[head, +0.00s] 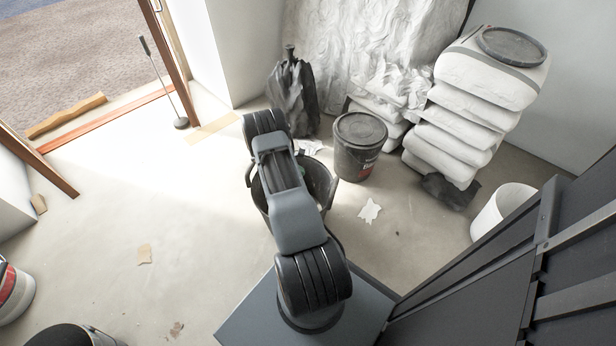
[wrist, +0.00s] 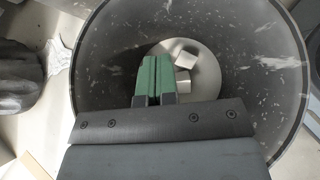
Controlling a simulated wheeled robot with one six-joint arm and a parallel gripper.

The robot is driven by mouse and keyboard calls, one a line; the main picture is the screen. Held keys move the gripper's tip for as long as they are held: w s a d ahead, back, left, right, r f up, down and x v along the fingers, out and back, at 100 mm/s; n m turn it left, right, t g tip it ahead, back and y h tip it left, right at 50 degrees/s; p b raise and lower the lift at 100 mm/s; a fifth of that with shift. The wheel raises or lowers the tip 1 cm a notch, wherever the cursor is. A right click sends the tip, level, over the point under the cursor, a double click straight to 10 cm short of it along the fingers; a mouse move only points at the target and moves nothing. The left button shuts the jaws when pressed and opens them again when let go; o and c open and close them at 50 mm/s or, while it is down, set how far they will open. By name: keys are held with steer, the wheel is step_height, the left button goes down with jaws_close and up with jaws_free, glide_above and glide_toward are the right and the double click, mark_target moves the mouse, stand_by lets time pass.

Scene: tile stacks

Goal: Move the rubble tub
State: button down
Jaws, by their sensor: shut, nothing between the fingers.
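The rubble tub (head: 321,180) is a dark round tub with side handles on the floor in front of me, partly covered by my arm in the head view. In the wrist view I look down into the tub (wrist: 265,95); its scuffed grey wall surrounds a pale bottom. A few pale rubble pieces (wrist: 183,68) lie on the bottom. My gripper (wrist: 155,60) has green fingers pressed together, empty, pointing into the tub's opening. In the head view my arm hides most of the gripper. I cannot tell how deep the fingertips are.
A lidded dark bucket (head: 358,150) stands just right of the tub. Behind are stacked white bags (head: 455,125) and a dark rubbish bag (head: 295,98). A white bucket (head: 498,212) is at right. The floor to the left is mostly clear, towards a doorway with a wooden sill (head: 110,117).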

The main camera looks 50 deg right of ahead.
mark_target(329, 181)
steer(key=b+x, duration=0.1)
steer(key=x, duration=0.2)
steer(key=b+x, duration=0.1)
steer(key=x, duration=0.3)
steer(key=r+b+x, duration=0.1)
steer(key=x, duration=0.2)
steer(key=shift+s+d+f, duration=0.2)
steer(key=shift+s+d, duration=0.3)
steer(key=shift+d, duration=0.05)
steer(key=shift+s+d, duration=0.25)
steer(key=shift+d, duration=0.05)
steer(key=shift+s+d+r+b, duration=0.1)
steer(key=shift+s+d+b, duration=0.15)
steer(key=shift+b, duration=0.05)
